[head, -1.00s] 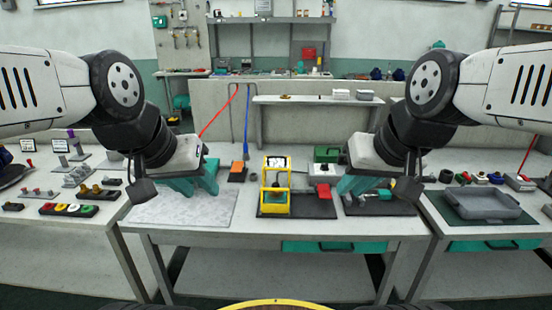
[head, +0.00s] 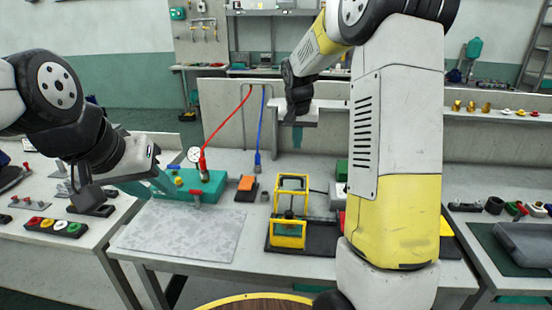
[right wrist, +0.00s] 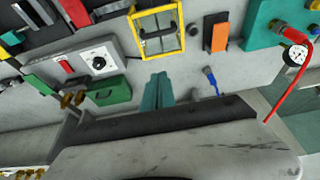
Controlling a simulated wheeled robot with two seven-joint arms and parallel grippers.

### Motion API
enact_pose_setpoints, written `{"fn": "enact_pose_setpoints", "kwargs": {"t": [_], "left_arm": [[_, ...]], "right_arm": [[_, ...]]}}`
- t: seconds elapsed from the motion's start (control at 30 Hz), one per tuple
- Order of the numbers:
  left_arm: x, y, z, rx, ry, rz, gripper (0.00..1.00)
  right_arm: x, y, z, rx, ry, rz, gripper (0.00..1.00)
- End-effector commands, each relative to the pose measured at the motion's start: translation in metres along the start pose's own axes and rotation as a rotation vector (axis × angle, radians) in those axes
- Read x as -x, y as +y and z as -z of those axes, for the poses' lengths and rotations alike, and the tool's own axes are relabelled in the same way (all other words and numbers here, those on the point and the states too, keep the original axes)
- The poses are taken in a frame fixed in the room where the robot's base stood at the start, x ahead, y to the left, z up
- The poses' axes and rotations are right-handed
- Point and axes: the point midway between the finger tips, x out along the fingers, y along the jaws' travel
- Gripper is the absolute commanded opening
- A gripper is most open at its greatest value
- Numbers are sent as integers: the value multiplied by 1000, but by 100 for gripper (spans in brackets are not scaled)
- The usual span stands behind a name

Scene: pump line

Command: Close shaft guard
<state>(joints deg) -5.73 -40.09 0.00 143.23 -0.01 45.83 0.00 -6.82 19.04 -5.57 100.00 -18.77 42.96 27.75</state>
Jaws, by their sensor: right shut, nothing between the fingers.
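The shaft guard (head: 291,181) is a yellow frame with see-through panels, on a dark base plate (head: 322,238) at the middle of the bench. Its upper frame stands up above a lower yellow front part, so it looks raised. The guard also shows at the top of the right wrist view (right wrist: 157,32). My right gripper (head: 297,140) is behind and above the guard, apart from it, with teal fingers pointing down, shut and empty. Its fingers also show in the right wrist view (right wrist: 157,95). My left gripper (head: 166,186) is left of the guard; its finger gap is unclear.
A teal block with a gauge (head: 205,183) and red hose stands left of the guard, behind my left gripper. An orange-topped block (head: 247,184) lies between them. A green box (right wrist: 107,91) and grey switch box (right wrist: 97,62) are nearby. My right arm hides the bench's right part.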

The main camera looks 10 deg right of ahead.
Motion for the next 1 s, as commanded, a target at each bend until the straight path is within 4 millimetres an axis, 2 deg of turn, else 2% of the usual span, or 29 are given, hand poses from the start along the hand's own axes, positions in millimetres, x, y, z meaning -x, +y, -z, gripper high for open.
{"fn": "enact_pose_setpoints", "kwargs": {"t": [0.17,0.27,0.6,0.8,1.0], "left_arm": [[0,0,0,0,0,0,36],[0,0,0,0,0,0,36],[0,0,0,0,0,0,36],[0,0,0,0,1,0,36],[0,0,0,0,0,0,36]], "right_arm": [[-17,0,2,-2,-3,-6,0],[-34,0,0,-1,-5,-6,0],[-106,1,0,-2,-4,-5,0],[-98,0,-28,0,-1,-4,0],[-96,0,-38,-1,0,-3,0]]}}
